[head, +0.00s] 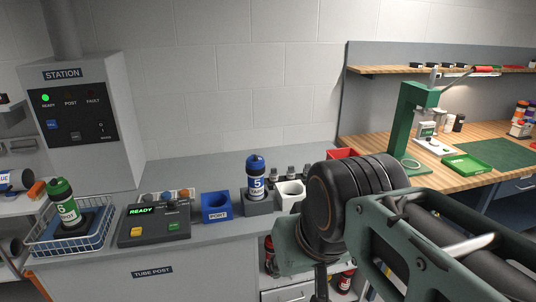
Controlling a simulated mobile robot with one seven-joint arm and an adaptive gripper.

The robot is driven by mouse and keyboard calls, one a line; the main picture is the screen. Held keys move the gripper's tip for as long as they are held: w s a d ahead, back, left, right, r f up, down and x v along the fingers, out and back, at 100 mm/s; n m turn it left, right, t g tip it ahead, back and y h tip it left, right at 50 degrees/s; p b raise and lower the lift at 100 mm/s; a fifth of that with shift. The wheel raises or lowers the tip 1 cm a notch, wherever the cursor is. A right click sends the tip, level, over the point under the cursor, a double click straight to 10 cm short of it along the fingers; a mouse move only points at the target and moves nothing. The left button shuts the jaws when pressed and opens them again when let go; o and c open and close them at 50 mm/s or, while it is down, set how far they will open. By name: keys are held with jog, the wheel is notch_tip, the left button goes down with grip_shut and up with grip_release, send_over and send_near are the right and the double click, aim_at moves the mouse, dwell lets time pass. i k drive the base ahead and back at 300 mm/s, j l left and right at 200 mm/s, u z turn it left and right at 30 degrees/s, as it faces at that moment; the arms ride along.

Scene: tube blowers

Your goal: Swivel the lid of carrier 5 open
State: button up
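Carrier 5 (256,186) is a blue and white tube with a "5" on its label. It stands upright in a dark grey block (258,208) on the grey counter. Its blue lid (255,163) is on top and looks closed, though it is small in the view. My arm reaches in from the lower right, and its end is to the right of the carrier and nearer the camera. My gripper (320,284) seems to point down at the bottom edge, mostly hidden or cut off; its fingers cannot be made out. It is apart from carrier 5.
A blue bin (216,207) and a control panel (153,224) reading "READY" are left of the carrier. A green carrier (64,204) is in a wire basket (70,241). A wooden bench (460,183) with a green press (412,120) is beyond.

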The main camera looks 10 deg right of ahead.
aim_at(253, 159)
jog(key=i+l, duration=0.15)
jog(key=l, duration=0.2)
jog(key=i+l, duration=0.15)
jog(key=l, duration=0.25)
jog(key=i+l, duration=0.15)
jog(key=l, duration=0.2)
jog(key=i+l, duration=0.15)
jog(key=l, duration=0.25)
jog(key=i+l, duration=0.15)
jog(key=l, duration=0.2)
jog(key=i+l, duration=0.1)
jog(key=l, duration=0.3)
